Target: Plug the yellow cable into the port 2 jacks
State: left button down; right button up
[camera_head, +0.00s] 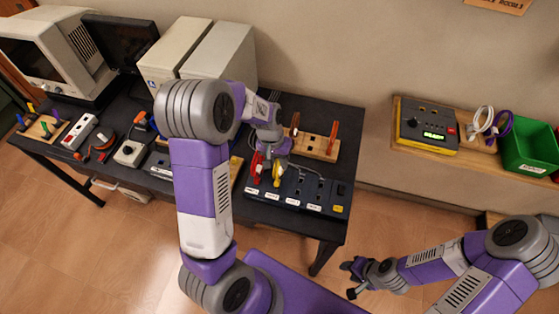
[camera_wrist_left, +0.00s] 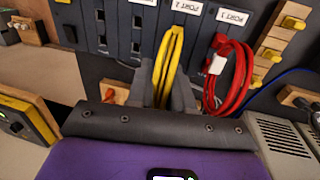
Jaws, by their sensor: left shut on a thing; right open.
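The yellow cable (camera_head: 277,176) is a loop held between the fingers of my left gripper (camera_head: 267,168), which is shut on it. In the left wrist view the yellow cable (camera_wrist_left: 170,55) runs from between the fingers to the dark blue port panel (camera_wrist_left: 122,75), close under the PORT 2 label (camera_wrist_left: 187,6). I cannot tell whether its ends sit in the jacks. The red cable (camera_wrist_left: 232,75) hangs at the PORT 1 column beside it. The port panel (camera_head: 302,187) lies on the black table's front right. My right gripper (camera_head: 355,278) is open and empty, away from the table.
A wooden block with upright pegs (camera_head: 316,146) stands behind the panel. Two beige computer cases (camera_head: 215,55) and a monitor fill the back left. A wall shelf holds a yellow-black meter (camera_head: 427,128), coiled cables and a green bin (camera_head: 530,150). Floor around my right arm is clear.

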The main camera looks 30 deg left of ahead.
pick_arm(q)
jog(key=shift+f+b, duration=0.85)
jog(key=shift+f, duration=0.2)
dwell(1.9)
jog(key=shift+c, duration=1.4)
grip_release()
notch_tip(320, 180, up, 7)
jog(key=a+p, duration=0.1)
jog(key=p, duration=0.4)
jog(key=shift+s+a+r+p, duration=0.15)
jog(key=shift+r+p, duration=0.05)
jog(key=shift+p, duration=0.15)
dwell(0.3)
